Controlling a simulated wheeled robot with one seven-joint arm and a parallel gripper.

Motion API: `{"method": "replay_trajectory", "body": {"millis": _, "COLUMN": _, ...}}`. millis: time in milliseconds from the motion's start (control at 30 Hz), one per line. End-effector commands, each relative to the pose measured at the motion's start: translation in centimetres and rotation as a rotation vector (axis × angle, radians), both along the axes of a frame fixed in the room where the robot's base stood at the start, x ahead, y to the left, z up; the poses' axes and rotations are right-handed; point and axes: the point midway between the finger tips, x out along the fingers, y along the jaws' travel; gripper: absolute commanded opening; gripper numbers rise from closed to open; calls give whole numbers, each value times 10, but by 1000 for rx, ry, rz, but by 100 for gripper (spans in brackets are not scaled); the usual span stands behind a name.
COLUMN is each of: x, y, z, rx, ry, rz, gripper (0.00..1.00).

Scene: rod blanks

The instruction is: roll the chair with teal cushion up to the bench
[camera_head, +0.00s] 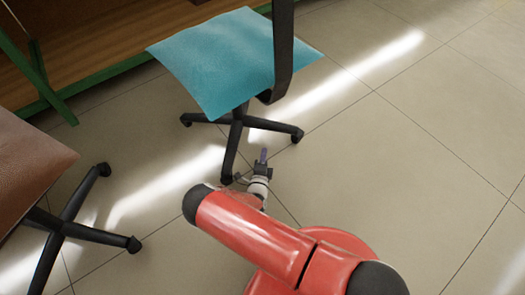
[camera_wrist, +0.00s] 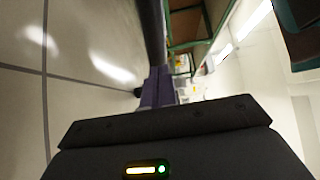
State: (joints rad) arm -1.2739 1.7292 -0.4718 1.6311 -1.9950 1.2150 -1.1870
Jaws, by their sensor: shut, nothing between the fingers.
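The chair with the teal cushion (camera_head: 215,62) stands on the tiled floor at upper middle of the head view. Its black backrest (camera_head: 284,45) is on the right side, and its five-spoke wheeled base (camera_head: 238,122) shows below. The bench (camera_head: 100,82), with a green frame and wooden boards, is just behind it at upper left. My gripper (camera_head: 263,157) is low by the near side of the chair base; I cannot tell if it touches. Its purple fingers (camera_wrist: 158,88) are together and empty in the wrist view. A dark upright bar (camera_wrist: 152,30) rises beyond them, probably part of the chair.
A second chair with a brown cushion (camera_head: 32,168) stands at the left, its black wheeled base (camera_head: 60,228) reaching toward the middle. The tiled floor on the right (camera_head: 430,140) is clear, with bright light streaks.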

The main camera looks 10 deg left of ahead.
Motion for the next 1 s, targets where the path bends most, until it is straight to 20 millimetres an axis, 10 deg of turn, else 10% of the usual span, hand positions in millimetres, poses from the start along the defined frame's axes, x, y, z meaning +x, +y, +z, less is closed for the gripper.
{"method": "replay_trajectory", "body": {"millis": 400, "x": 84, "y": 13, "z": -1, "rx": 7, "ry": -1, "rz": -2, "gripper": 0}}
{"method": "replay_trajectory", "body": {"millis": 1000, "x": 102, "y": 36, "z": 1, "rx": 3, "ry": -1, "rz": -3, "gripper": 0}}
